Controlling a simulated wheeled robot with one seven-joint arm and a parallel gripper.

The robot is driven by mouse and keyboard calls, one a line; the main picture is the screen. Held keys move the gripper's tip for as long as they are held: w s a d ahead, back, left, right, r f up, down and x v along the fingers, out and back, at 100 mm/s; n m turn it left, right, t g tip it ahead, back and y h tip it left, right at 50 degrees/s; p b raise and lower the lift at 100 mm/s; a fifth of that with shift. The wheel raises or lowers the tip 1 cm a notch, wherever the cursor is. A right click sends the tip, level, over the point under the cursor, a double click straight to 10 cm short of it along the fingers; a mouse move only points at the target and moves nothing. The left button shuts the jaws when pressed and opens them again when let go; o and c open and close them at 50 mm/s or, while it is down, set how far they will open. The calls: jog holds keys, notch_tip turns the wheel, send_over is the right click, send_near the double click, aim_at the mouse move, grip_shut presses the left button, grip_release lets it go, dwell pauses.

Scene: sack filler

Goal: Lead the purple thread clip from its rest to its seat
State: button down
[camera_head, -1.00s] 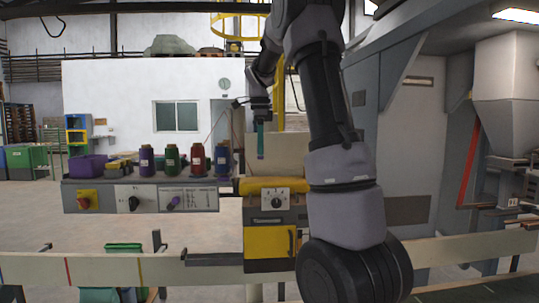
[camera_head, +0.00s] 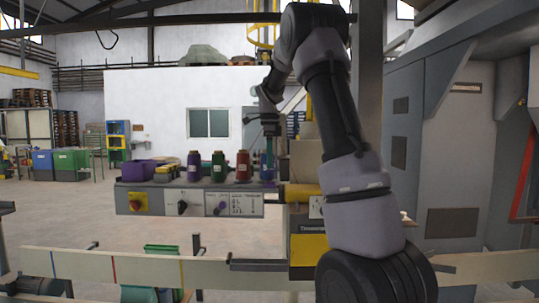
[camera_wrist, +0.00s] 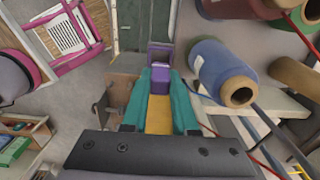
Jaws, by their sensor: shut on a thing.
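The purple thread clip (camera_wrist: 160,78) shows in the wrist view between the teal fingertips of my gripper (camera_wrist: 172,88). My gripper is shut on it, and a yellow part lies between the fingers nearer the wrist. In the head view my gripper (camera_head: 267,163) points down in front of the blue thread cone, above the right end of the cone shelf. The clip is too small to make out there. I cannot identify its rest or its seat in these views.
In the wrist view the blue cone (camera_wrist: 218,68) is close on the right, with red thread nearby. A yellow machine (camera_head: 307,250) stands below right.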

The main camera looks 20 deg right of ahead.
aim_at(270, 172)
jog(key=shift+f, duration=2.25)
